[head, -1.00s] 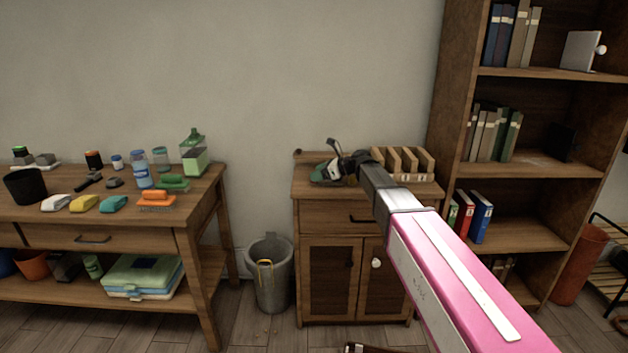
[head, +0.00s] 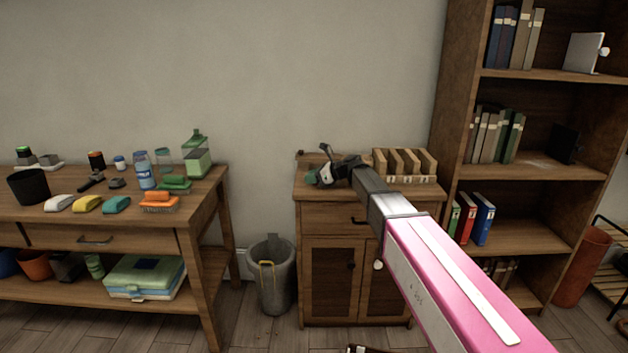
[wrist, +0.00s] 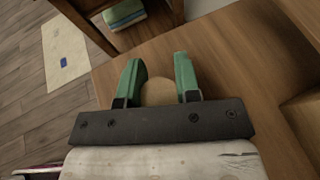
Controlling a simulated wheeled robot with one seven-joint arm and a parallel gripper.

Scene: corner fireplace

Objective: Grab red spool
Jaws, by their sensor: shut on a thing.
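My gripper (wrist: 158,78) has two green fingers, closed around a round tan thing (wrist: 158,93) in the wrist view. I see no red on this thing, so I cannot tell from its colour whether it is the red spool. Most of it is hidden between the fingers and behind the dark gripper bar. In the head view my gripper (head: 325,174) is small and dark, low over the left part of the small cabinet top (head: 312,190). No red spool can be made out there.
A tan slotted wooden holder (head: 405,164) stands on the cabinet just right of my wrist. A grey bin (head: 272,285) is on the floor between the cabinet and a cluttered workbench (head: 120,232). A tall bookshelf (head: 455,100) stands at right.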

